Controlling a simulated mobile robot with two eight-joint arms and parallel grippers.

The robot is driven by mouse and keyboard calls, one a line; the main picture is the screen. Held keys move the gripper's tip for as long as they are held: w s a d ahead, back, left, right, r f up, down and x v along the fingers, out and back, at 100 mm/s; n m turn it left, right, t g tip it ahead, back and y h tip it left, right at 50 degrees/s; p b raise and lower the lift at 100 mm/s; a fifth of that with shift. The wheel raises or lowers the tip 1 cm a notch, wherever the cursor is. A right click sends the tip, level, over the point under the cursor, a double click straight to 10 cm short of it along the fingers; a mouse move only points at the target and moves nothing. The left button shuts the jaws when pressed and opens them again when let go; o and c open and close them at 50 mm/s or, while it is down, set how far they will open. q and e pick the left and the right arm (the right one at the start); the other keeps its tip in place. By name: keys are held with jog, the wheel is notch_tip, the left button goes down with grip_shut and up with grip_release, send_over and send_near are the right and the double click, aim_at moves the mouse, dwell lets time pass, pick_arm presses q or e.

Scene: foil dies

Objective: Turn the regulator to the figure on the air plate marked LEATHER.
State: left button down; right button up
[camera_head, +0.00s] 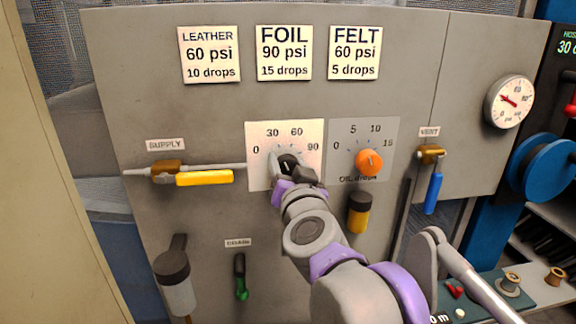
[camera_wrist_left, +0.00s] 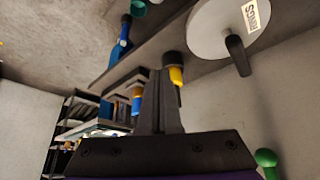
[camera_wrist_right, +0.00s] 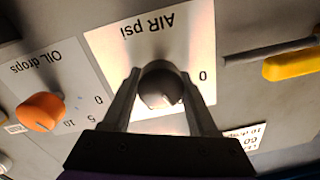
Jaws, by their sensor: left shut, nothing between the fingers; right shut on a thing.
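The LEATHER plate (camera_head: 208,56) at the upper left of the panel reads 60 psi and 10 drops. The air plate (camera_head: 259,133) carries the figures 0, 30, 60 and 90 around the dark round regulator knob (camera_head: 288,162). My right gripper (camera_head: 294,172) is shut on this knob, one finger on each side; the right wrist view shows the grip around the knob (camera_wrist_right: 160,88) closely. The gripper partly hides the knob, and I cannot tell which figure it points to. My left gripper (camera_wrist_left: 160,100) shows only in its own wrist view, shut and empty.
The orange oil knob (camera_head: 369,161) is just right of the air plate. The yellow supply lever (camera_head: 204,178) is to the left, the blue vent lever (camera_head: 433,193) to the right. A round gauge (camera_head: 508,101) is at the far right; its reading is unclear.

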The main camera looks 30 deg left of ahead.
jog(key=m, duration=0.4)
jog(key=shift+m+p, duration=0.4)
pick_arm(q)
jog(key=shift+w+r+p, duration=0.15)
jog(key=shift+w+r, duration=0.05)
jog(key=shift+r, duration=0.35)
jog(key=shift+w+r+p, duration=0.15)
jog(key=shift+w+r, duration=0.05)
jog(key=shift+r, duration=0.3)
pick_arm(e)
jog(key=shift+m, duration=1.9)
jog(key=o, duration=1.4)
jog(key=shift+c, duration=0.2)
jog(key=shift+f, duration=0.1)
